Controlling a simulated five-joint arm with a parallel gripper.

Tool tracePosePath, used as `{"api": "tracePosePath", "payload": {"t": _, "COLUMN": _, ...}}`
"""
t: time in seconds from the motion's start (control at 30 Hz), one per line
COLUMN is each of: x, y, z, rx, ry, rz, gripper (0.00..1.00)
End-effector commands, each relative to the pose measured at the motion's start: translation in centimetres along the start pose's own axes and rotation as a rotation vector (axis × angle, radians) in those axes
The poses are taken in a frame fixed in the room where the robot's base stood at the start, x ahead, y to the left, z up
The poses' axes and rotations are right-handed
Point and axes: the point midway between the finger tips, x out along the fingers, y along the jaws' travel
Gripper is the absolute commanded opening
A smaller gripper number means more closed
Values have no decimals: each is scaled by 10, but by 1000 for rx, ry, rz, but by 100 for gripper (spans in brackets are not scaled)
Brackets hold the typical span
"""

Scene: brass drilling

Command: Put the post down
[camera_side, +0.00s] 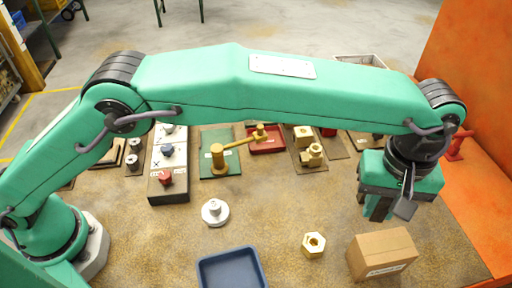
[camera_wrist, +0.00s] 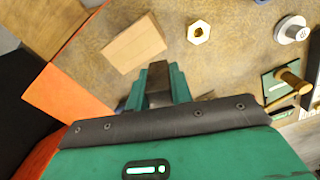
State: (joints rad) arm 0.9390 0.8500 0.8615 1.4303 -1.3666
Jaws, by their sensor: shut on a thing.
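My gripper (camera_side: 383,205) hangs high at the right of the table, to the left of the orange panel and above and behind the cardboard box. In the wrist view my gripper (camera_wrist: 158,80) has its green jaws closed around a dark narrow piece (camera_wrist: 158,72), which I take to be the post. Most of it is hidden between the jaws, and its lower end cannot be made out. The table (camera_side: 270,205) lies below, with a gap under the jaws.
A cardboard box (camera_side: 382,253), a brass hex nut (camera_side: 314,244), a blue tray (camera_side: 232,266) and a grey knobbed disc (camera_side: 215,212) stand in front. A brass swing-arm fixture (camera_side: 217,158) sits on a green plate behind. An orange panel (camera_side: 478,85) bounds the right. The table's middle is clear.

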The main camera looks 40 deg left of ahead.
Motion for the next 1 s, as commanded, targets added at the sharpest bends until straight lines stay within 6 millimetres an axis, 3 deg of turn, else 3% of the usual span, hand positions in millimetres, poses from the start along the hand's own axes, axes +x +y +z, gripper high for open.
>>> {"api": "tracePosePath", "payload": {"t": 0.27, "x": -5, "y": 18, "z": 17, "rx": 29, "ry": 0, "rz": 2, "gripper": 0}}
{"api": "tracePosePath", "payload": {"t": 0.6, "x": -6, "y": 20, "z": 20, "rx": 36, "ry": 0, "rz": 0, "gripper": 0}}
{"api": "tracePosePath", "payload": {"t": 1.0, "x": 30, "y": 20, "z": 20, "rx": 35, "ry": 0, "rz": 0, "gripper": 0}}
